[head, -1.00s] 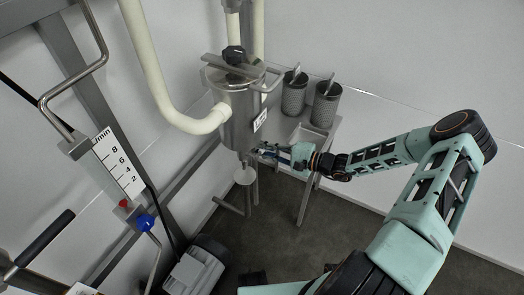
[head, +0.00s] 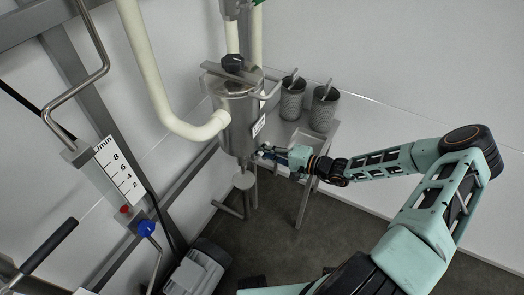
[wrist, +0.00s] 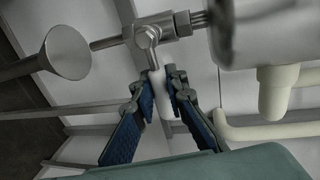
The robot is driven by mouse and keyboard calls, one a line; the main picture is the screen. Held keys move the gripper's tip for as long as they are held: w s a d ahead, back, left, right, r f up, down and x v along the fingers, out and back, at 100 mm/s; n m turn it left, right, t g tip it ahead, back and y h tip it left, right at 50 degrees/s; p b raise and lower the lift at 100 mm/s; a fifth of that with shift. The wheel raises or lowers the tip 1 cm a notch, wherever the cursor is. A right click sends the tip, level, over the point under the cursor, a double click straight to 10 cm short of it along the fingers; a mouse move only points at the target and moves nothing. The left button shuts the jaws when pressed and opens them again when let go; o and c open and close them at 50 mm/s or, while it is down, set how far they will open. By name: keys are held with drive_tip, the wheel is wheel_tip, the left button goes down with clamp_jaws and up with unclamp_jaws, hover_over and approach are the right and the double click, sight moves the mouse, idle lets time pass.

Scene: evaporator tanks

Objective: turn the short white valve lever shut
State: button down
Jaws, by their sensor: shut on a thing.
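The short white valve lever (wrist: 159,92) is between the blue-padded fingers of my gripper (wrist: 162,88) in the wrist view. My gripper is shut on it. The lever joins a metal eye and stem on the steel valve body (wrist: 176,25), beside the tank (wrist: 250,35). A flared metal funnel (wrist: 67,53) lies left of the valve. In the head view my gripper (head: 262,153) is at the underside of the steel tank (head: 240,125). The lever is too small or hidden there to make out.
Two dark mesh cups (head: 291,100) stand on a steel side table (head: 329,137) right of the tank. A cream pipe (head: 165,110) bends into the tank's left side. A motor (head: 197,268) is on the floor.

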drive_tip(key=shift+d, duration=0.1)
drive_tip(key=c, duration=1.9)
unclamp_jaws()
drive_tip(key=v, duration=1.2)
